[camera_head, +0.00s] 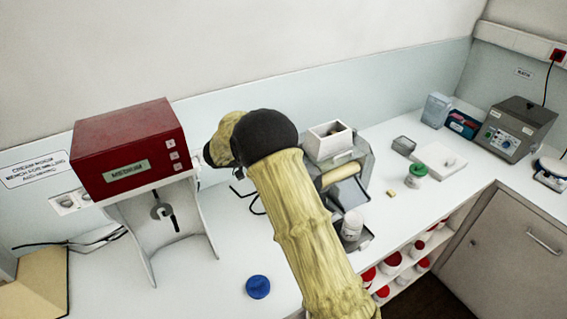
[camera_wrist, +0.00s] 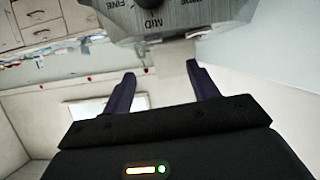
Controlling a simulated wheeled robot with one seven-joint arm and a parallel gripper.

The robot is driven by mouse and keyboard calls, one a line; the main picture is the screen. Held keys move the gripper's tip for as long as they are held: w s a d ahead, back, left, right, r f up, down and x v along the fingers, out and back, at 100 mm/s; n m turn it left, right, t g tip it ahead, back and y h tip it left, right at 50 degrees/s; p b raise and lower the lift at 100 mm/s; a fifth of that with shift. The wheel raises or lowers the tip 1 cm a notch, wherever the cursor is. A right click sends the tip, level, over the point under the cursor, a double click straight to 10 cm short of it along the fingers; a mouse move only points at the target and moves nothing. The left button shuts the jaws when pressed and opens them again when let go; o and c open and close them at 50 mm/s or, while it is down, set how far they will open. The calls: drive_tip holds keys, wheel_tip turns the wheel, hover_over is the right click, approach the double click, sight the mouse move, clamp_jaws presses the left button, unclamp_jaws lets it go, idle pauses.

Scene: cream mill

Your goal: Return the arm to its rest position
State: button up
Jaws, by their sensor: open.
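My arm, in a yellowish sleeve with a dark joint, reaches up over the bench in the head view and hides part of the bench behind it. My gripper (camera_wrist: 160,88) shows in the wrist view with two dark fingers spread apart and nothing between them. In the head view the gripper is hidden behind my arm. In the wrist view a grey machine dial (camera_wrist: 152,12) marked "FINE" and "MID" is just beyond the fingertips, at the top. I cannot tell whether the fingers touch it.
A red machine (camera_head: 128,150) labelled "MEDIUM" stands left of my arm. A grey mill with a white hopper (camera_head: 329,141) stands just right of it. A blue lid (camera_head: 258,287), a white jar (camera_head: 352,225) and a green-lidded jar (camera_head: 415,172) are on the bench. A grey bath (camera_head: 514,128) is far right.

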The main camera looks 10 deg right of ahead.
idle(0.3)
drive_tip(key=w+r+n+t+y+b, duration=0.1)
drive_tip(key=w+r+n+t+y, duration=0.3)
drive_tip(key=t, duration=0.3)
drive_tip(key=s+f+n+g+y+b, duration=0.1)
drive_tip(key=s+f+n+g+y, duration=0.1)
drive_tip(key=s, duration=0.9)
drive_tip(key=s+f+n+g+y, duration=0.3)
drive_tip(key=s+f+n+y, duration=0.1)
drive_tip(key=s, duration=0.7)
drive_tip(key=s+f+n+g+y+b, duration=0.1)
drive_tip(key=s+f+n+g+y, duration=0.1)
drive_tip(key=s, duration=1)
drive_tip(key=shift+f+n+g+y+b, duration=0.3)
drive_tip(key=shift+f+n+g+y, duration=0.15)
drive_tip(key=shift+n+g, duration=0.35)
drive_tip(key=shift+s, duration=0.1)
